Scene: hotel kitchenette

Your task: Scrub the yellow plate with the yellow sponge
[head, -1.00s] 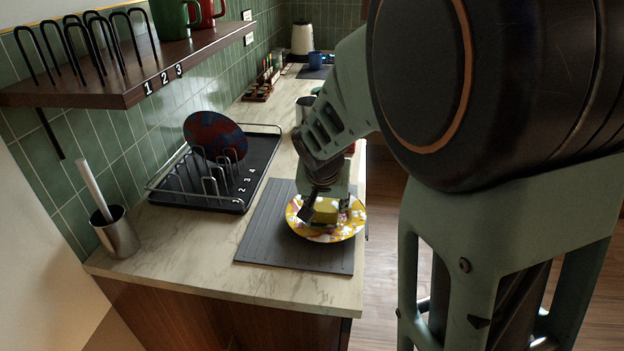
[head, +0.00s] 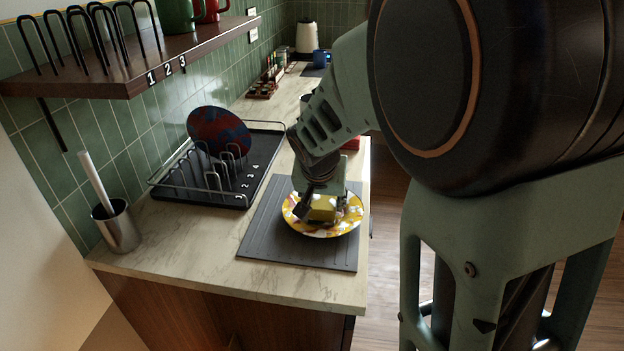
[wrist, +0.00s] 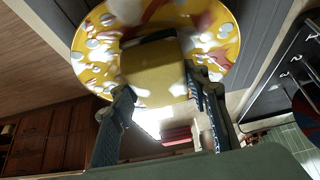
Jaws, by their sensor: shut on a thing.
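The yellow plate (head: 300,228), patterned with white and reddish patches, lies on a dark grey ribbed mat (head: 270,243) near the counter's front edge. My gripper (head: 318,212) is shut on the yellow sponge (head: 323,209) and holds it low over the middle of the plate. In the wrist view the sponge (wrist: 155,72) sits between the two fingers of my gripper (wrist: 160,100), with the plate (wrist: 92,55) behind it. The sponge's underside is hidden, so I cannot tell for certain whether it touches the plate.
A black dish rack (head: 235,192) numbered 1 to 4 holds a blue and red plate (head: 219,131) left of the mat. A metal cup (head: 118,228) with a white-handled tool stands at the left. A shelf (head: 130,70) with hooks and mugs overhangs the counter.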

